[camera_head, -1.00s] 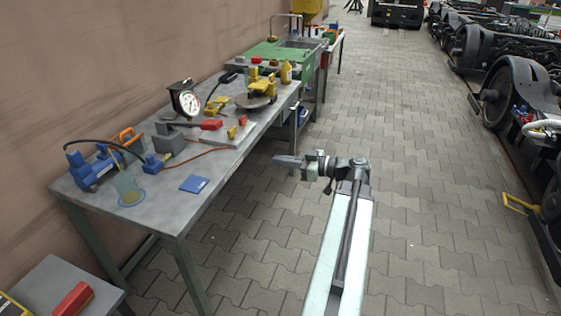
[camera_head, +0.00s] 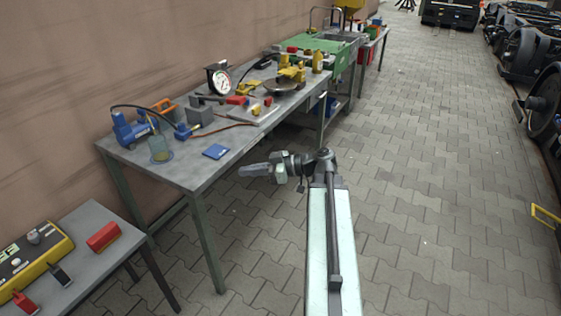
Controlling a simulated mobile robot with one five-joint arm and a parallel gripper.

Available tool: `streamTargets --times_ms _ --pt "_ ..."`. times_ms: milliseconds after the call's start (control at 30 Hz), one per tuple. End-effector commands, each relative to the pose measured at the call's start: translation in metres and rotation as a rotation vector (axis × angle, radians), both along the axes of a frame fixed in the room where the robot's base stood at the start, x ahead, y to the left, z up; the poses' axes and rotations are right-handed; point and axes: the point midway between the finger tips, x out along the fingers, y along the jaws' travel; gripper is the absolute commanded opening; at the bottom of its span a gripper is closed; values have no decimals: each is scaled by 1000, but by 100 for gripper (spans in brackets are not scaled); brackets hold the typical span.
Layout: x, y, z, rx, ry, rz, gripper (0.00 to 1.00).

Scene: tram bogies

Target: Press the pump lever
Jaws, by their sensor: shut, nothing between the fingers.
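A blue pump-like device (camera_head: 130,130) with a black hose stands at the near left end of the grey workbench (camera_head: 190,172). I cannot tell for sure which part is the pump lever. A dark bar with a red end (camera_head: 237,100) lies behind a grey block (camera_head: 200,116) on the same bench. My gripper (camera_head: 250,170) is shut and empty. It points left and hangs in front of the bench's long edge, apart from everything on it.
A blue pad (camera_head: 216,152) and a clear beaker (camera_head: 159,150) sit near the bench's front. A dial gauge (camera_head: 219,78) and yellow tools (camera_head: 291,70) stand farther back. A lower table (camera_head: 95,262) holds a yellow box (camera_head: 35,258). The paved floor (camera_head: 430,190) is open right of my arm.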

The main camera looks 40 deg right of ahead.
Motion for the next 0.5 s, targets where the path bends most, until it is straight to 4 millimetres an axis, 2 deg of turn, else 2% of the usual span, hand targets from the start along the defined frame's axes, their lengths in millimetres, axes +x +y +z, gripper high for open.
streamTargets --times_ms 33,167,233,300,400,500 --pt "7 25 -6 -11 28 43 0" --pt "19 96 -29 -56 134 156 0" --pt "21 144 -48 -99 227 225 0" --pt "17 193 -72 -166 352 284 0" --pt "1 249 -112 -297 573 308 0" --pt "-20 272 -150 -466 828 191 0"
